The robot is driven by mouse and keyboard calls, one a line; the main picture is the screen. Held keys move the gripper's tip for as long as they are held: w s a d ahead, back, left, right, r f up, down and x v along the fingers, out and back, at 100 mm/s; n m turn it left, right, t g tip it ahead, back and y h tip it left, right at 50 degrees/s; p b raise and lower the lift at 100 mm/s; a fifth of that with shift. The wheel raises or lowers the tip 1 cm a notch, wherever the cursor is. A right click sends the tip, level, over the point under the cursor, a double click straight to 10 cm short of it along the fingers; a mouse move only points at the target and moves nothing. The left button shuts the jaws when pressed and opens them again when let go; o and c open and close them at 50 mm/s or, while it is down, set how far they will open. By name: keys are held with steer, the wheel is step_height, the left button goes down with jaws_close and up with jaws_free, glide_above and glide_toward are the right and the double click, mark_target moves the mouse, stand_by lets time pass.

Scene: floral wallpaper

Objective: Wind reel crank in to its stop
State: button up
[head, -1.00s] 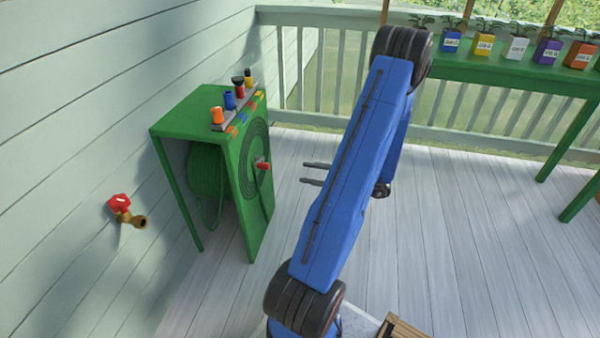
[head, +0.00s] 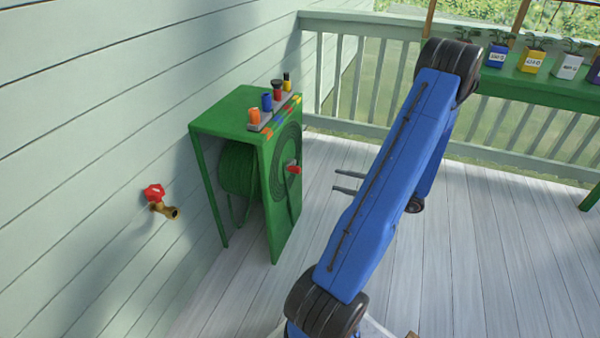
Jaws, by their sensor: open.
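The green hose reel cabinet (head: 235,108) stands by the wall at left of centre in the head view. Its coiled green hose (head: 238,168) shows under the top. The crank's red handle (head: 294,169) sticks out from the ringed side panel, toward my gripper. My gripper (head: 336,180) is open and empty, to the right of the red handle and apart from it. Its two thin fingers point left at the cabinet. My blue arm hides the rest of the gripper.
A red-handled brass tap (head: 160,203) juts from the wall left of the cabinet. Several coloured nozzles (head: 267,102) stand on the cabinet top. A pale railing (head: 370,123) runs behind. A green bench (head: 530,83) with potted plants is at the back right. The deck between is clear.

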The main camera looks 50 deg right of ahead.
mark_target(300, 171)
steer(key=w+a+n, duration=0.2)
steer(key=w+n, duration=0.3)
steer(key=n, duration=0.2)
steer(key=w+a+n, duration=0.2)
steer(key=w+n, duration=0.4)
steer(key=n, duration=0.1)
steer(key=w+a+n, duration=0.3)
steer(key=w+n, duration=0.2)
steer(key=n, duration=0.3)
steer(key=shift+w, duration=0.2)
stand_by(0.4)
steer(key=shift+c, duration=0.5)
jaws_close()
